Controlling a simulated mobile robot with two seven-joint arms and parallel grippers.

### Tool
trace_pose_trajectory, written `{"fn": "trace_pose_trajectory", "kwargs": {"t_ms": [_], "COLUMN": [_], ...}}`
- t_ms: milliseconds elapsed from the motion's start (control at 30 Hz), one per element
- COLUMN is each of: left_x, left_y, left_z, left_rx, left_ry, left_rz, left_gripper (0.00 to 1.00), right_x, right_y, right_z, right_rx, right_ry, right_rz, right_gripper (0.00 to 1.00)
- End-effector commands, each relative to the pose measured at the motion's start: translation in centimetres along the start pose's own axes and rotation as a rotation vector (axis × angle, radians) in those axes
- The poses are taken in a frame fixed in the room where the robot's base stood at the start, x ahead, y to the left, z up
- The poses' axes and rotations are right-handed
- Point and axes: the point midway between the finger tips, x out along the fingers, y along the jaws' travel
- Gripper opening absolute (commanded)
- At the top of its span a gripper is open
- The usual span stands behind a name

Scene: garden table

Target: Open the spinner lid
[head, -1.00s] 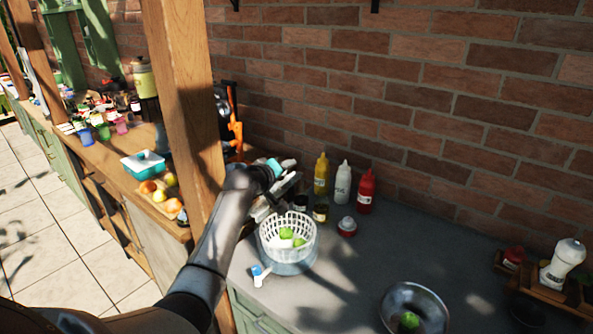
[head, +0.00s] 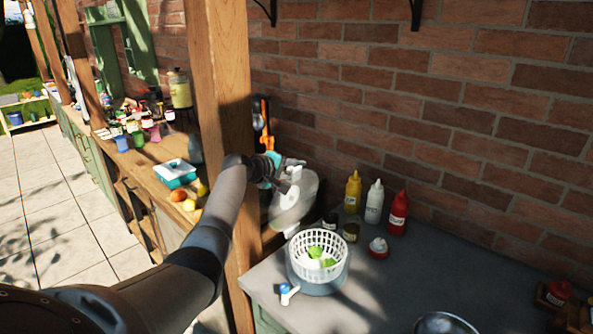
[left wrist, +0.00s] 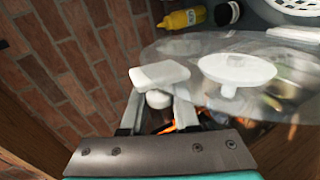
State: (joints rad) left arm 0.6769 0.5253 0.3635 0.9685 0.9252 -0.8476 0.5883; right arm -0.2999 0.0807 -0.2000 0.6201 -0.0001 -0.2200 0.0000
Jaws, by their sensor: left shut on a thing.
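The salad spinner stands on the grey counter in the head view, its white slotted basket (head: 301,250) inside a translucent bowl (head: 318,285). The basket is open on top, with green pieces (head: 322,262) inside. My left gripper (head: 285,178) is shut on the spinner lid (head: 297,205), a clear disc with white fittings. It holds the lid tilted, up and left of the basket, apart from it. In the left wrist view the lid (left wrist: 205,45) spreads beyond the fingers (left wrist: 157,108), with a white knob (left wrist: 160,75) at them. My right gripper is not in view.
Yellow (head: 353,192), white (head: 373,202) and red (head: 398,213) bottles stand behind the spinner by the brick wall, with small jars nearby. A wooden post (head: 222,80) rises beside my left arm. A blue-and-white item (head: 288,293) lies in front of the bowl.

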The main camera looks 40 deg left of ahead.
Motion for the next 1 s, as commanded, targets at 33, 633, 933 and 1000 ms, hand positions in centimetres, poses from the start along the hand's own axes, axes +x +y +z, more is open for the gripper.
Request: {"fn": "trace_pose_trajectory", "kwargs": {"t_ms": [33, 633, 933, 1000], "left_x": [-0.01, 0.02, -0.37, -0.81], "left_y": [0.14, 0.03, -0.04, -0.07], "left_z": [-0.04, 0.02, -0.01, -0.05], "left_rx": [-0.001, 0.000, 0.000, 0.000], "left_ry": [0.001, 0.000, 0.001, 0.002], "left_rz": [0.003, 0.001, 0.000, -0.001], "left_gripper": [0.00, 0.59, 0.59, 0.59], "right_x": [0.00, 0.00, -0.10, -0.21], "right_y": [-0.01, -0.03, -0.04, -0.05], "right_z": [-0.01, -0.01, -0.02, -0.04], "right_rx": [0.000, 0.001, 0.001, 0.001], "right_ry": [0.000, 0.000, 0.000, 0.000], "right_rz": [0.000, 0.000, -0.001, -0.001], "right_gripper": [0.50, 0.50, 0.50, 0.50]}}
